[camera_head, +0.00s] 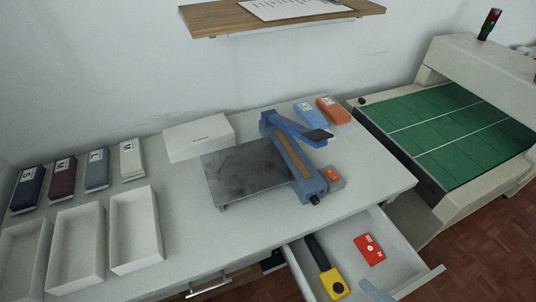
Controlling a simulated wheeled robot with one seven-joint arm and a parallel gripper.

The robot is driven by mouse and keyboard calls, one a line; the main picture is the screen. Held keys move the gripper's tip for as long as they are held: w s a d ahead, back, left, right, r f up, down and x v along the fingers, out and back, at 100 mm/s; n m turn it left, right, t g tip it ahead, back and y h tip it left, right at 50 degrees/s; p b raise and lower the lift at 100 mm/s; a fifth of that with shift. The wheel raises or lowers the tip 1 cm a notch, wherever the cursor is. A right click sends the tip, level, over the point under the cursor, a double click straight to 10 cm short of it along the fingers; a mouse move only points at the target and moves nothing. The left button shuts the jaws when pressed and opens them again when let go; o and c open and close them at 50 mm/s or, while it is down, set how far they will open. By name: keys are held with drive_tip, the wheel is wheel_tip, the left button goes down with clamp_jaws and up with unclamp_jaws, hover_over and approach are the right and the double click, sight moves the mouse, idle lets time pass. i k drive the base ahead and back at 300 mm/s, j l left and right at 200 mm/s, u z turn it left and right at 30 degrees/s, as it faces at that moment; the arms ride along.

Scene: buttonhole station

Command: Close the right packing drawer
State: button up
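The right packing drawer (402,256) is pulled out from under the right end of the white worktable, at the bottom right of the head view. Its inside is pale. It holds a yellow and black tool (331,282) and a red packet with white markings (369,249). A grey bar, which looks like its front or handle (419,283), shows at its near edge. A small grey-blue piece (375,291) shows near the bottom edge; I cannot tell what it is. My gripper is not in view.
The worktable (180,215) carries a blue press (295,165) with a dark plate, several labelled packs, empty white trays (135,230) and a white box (198,137). Another handle (208,285) shows below the table front. A green-topped machine (455,130) stands at right.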

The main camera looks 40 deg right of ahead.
sight(403, 270)
drive_tip(key=k+l, duration=1.1)
drive_tip(key=k, duration=0.25)
